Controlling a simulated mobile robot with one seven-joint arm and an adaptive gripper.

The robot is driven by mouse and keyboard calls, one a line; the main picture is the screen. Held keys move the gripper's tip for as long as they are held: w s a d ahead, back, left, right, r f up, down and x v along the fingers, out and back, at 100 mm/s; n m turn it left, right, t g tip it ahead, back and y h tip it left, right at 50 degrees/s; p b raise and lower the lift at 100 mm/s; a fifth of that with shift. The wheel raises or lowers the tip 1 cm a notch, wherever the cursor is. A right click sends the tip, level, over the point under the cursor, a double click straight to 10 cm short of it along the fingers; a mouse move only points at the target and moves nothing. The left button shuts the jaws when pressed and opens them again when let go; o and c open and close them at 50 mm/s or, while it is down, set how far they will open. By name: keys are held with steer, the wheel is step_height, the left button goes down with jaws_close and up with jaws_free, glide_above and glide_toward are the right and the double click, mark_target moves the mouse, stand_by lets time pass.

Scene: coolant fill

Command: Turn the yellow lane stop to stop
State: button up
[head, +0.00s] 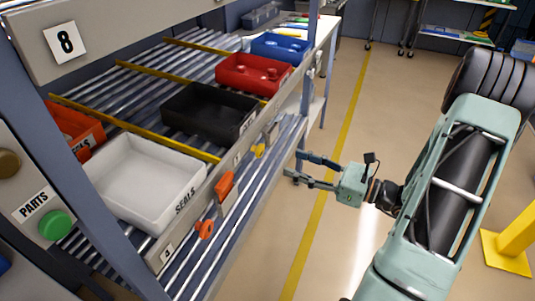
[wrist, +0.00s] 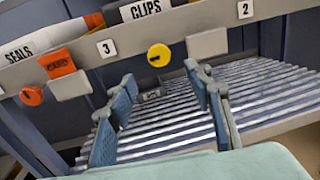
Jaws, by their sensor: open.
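The yellow lane stop (head: 258,150) is a small round knob on the front rail of the flow rack. It shows face-on in the wrist view (wrist: 159,55), below the CLIPS label and between the 3 plate and a blank light plate. Which setting it is turned to I cannot tell. My gripper (head: 293,164) is open and empty, in front of the rack and to the right of the knob in the head view. In the wrist view its two blue-grey fingers (wrist: 160,75) point toward the rail, with the yellow knob between and just above their tips, apart from them.
An orange lane stop (wrist: 31,96) and an orange card (wrist: 57,63) sit farther left on the rail. White (head: 130,205), black (head: 190,118) and red (head: 235,84) bins stand on the upper rollers. Lower rollers (wrist: 165,130) lie behind the fingers. The aisle floor is clear.

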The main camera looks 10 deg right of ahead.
mark_target(262, 152)
steer(key=x, duration=1)
steer(key=shift+a+b, duration=0.1)
steer(key=shift+b, duration=0.3)
steer(key=shift+c, duration=0.7)
jaws_close()
